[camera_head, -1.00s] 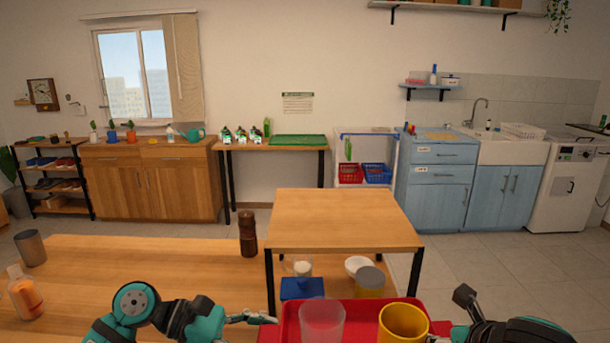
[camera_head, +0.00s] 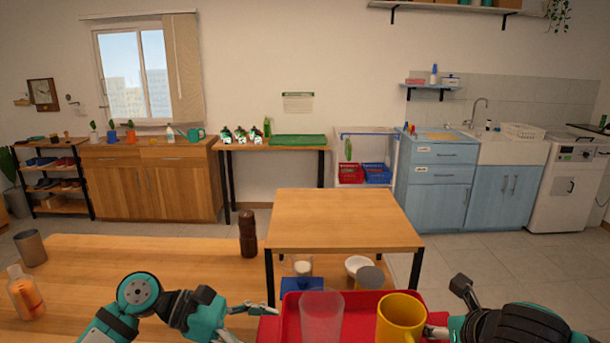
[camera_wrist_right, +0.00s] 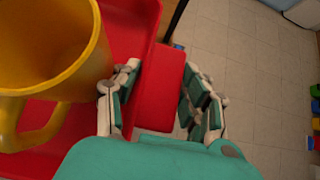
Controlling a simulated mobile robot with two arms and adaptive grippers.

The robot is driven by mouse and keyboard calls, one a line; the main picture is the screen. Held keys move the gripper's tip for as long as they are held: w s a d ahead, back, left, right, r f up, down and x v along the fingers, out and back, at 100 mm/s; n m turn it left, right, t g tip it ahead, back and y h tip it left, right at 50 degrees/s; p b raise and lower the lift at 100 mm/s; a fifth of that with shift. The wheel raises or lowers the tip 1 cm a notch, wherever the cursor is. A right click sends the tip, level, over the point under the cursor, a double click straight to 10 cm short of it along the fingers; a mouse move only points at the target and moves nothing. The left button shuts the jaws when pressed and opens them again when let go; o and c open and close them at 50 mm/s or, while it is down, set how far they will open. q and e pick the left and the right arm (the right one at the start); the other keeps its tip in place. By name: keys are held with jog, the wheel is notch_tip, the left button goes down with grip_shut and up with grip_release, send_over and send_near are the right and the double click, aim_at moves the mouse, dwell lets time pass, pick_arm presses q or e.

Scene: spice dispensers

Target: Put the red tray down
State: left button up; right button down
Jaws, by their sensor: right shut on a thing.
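The red tray (camera_head: 363,303) is at the bottom of the head view, in front of the small wooden table. A clear cup (camera_head: 321,316) and a yellow mug (camera_head: 401,318) stand upright on it. My right gripper (camera_wrist_right: 160,88) is shut on the tray's red side handle, one finger on each side in the wrist view. My left gripper (camera_head: 252,318) is at the tray's left side, its fingers apart around the handle; contact there is unclear. The yellow mug (camera_wrist_right: 45,65) also fills the wrist view's upper left. The tray's underside and near edge are hidden.
The small wooden table (camera_head: 342,220) has a bare top. Below it, just beyond the tray, are a blue box (camera_head: 300,286), a white bowl (camera_head: 357,265) and a grey-lidded jar (camera_head: 370,277). A brown grinder (camera_head: 247,233) stands on the large wooden table (camera_head: 140,270).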

pick_arm(q)
jog(key=shift+w+r, duration=6.1)
jog(key=shift+w, duration=1.65)
pick_arm(e)
jog(key=shift+w+r, duration=6)
jog(key=shift+w, duration=1.7)
pick_arm(q)
jog(key=s+r, duration=1.3)
jog(key=s, duration=0.3)
pick_arm(e)
jog(key=s+f+v, duration=0.1)
jog(key=v, duration=1.9)
jog(key=shift+s+a, duration=0.15)
jog(key=shift+s, duration=0.35)
pick_arm(q)
jog(key=shift+d, duration=0.1)
